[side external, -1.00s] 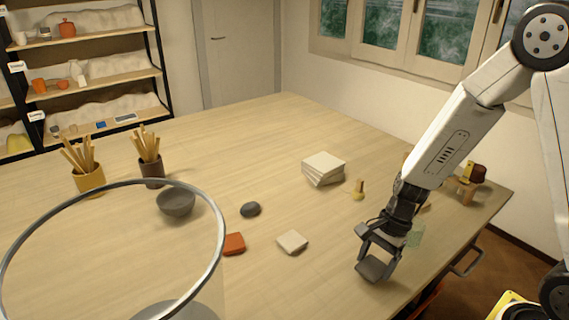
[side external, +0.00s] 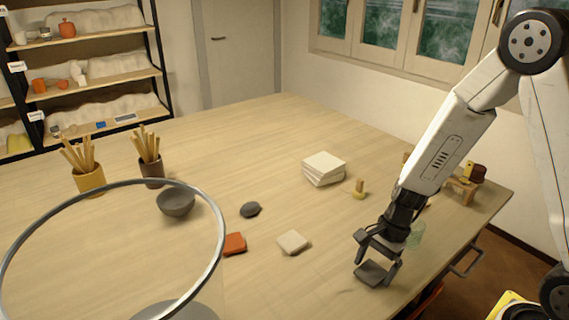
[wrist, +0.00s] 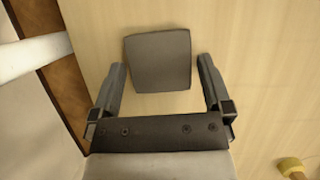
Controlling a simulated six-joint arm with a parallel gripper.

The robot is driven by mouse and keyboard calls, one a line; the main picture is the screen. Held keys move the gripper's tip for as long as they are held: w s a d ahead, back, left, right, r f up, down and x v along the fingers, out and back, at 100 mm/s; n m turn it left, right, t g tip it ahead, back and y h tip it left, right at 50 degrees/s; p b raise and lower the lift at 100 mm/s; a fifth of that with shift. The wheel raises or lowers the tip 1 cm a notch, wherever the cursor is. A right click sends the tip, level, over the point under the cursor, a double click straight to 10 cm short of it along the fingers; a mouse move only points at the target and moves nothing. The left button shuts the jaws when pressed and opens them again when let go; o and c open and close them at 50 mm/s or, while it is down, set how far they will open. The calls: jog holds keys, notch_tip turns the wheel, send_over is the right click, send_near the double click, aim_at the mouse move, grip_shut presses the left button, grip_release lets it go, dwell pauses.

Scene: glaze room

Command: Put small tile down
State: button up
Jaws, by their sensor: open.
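A small dark grey tile (side external: 371,274) is near the table's front right edge, below my gripper. In the wrist view the tile (wrist: 159,60) appears flat on the wood, with a thin shadow line along its near edge. My gripper (side external: 379,270) points down and is open, with one finger on each side of the tile. In the wrist view the open gripper (wrist: 160,78) has a gap at the right finger; the left finger is very close to the tile, and I cannot tell if it touches.
A cream tile (side external: 293,242) and a red tile (side external: 234,244) lie to the left. A cream tile stack (side external: 323,170) and a small yellow object (side external: 359,190) stand behind. A greenish clear cup (side external: 416,235) is close behind my gripper.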

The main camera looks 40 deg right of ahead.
aim_at(386, 271)
jog(key=shift+r, duration=0.15)
jog(key=v, duration=0.7)
jog(key=shift+d+r, duration=0.2)
jog(key=shift+s, duration=0.15)
dwell(0.6)
jog(key=n+t+h, duration=0.1)
jog(key=n, duration=0.4)
jog(key=s+a+r+n+t+h, duration=0.1)
jog(key=n+h, duration=0.1)
jog(key=n, duration=0.4)
jog(key=n+h, duration=0.1)
jog(key=n, duration=0.5)
jog(key=shift+s+a+r+t, duration=0.15)
jog(key=shift+s+t, duration=0.2)
jog(key=shift+t, duration=0.05)
